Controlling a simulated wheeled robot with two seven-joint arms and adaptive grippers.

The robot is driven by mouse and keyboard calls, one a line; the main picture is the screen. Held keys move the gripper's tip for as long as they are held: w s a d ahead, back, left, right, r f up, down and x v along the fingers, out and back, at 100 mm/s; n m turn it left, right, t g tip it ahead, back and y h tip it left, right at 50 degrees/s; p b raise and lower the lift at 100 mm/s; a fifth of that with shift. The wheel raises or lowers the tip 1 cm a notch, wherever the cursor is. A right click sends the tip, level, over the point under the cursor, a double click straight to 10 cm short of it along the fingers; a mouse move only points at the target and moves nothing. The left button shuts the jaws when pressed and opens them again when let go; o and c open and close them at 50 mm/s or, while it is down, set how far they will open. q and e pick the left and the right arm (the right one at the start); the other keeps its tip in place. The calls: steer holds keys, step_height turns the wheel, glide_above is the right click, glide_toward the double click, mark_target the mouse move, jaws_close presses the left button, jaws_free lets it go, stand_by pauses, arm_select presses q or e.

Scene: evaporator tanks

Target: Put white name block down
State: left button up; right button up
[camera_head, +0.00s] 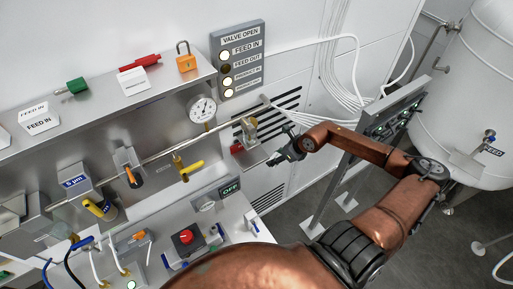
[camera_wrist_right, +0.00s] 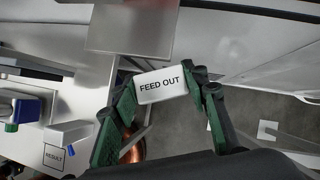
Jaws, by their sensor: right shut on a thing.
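A white name block (camera_wrist_right: 161,84) printed FEED OUT sits between the two green fingers of my right gripper (camera_wrist_right: 160,90) in the right wrist view. The gripper is shut on it. In the head view my right gripper (camera_head: 284,152) is held out in front of the grey bench wall, to the right of the yellow-handled valve. The block cannot be made out clearly there. My left gripper is not in view.
On the shelf (camera_head: 100,108) stand a white FEED IN block (camera_head: 38,118), another white block (camera_head: 134,80), a green item (camera_head: 72,87), a red item (camera_head: 139,62) and an orange padlock (camera_head: 186,57). A VALVE OPEN panel (camera_head: 238,60) is beyond. A pipe runs below the shelf.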

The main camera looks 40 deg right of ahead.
steer(key=w, duration=0.1)
steer(key=w+a, duration=0.1)
steer(key=w, duration=0.1)
steer(key=shift+w+r, duration=0.1)
steer(key=shift+r, duration=0.1)
steer(key=shift+w+a+f+p, duration=0.1)
steer(key=shift+w+a+p, duration=0.1)
steer(key=shift+w, duration=0.35)
steer(key=shift+w+a+p, duration=0.1)
steer(key=shift+w+p, duration=0.1)
steer(key=shift+w, duration=0.3)
steer(key=shift+w+a, duration=0.15)
steer(key=shift+w, duration=0.2)
steer(key=w, duration=0.1)
steer(key=w+a+p, duration=0.1)
steer(key=w, duration=0.1)
steer(key=shift+w, duration=0.15)
steer(key=shift+w+p, duration=0.1)
steer(key=shift+p, duration=0.2)
steer(key=shift+f, duration=0.3)
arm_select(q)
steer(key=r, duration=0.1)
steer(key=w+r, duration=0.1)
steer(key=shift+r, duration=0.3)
arm_select(e)
steer(key=o, duration=1.2)
steer(key=shift+r, duration=0.1)
steer(key=shift+c, duration=0.2)
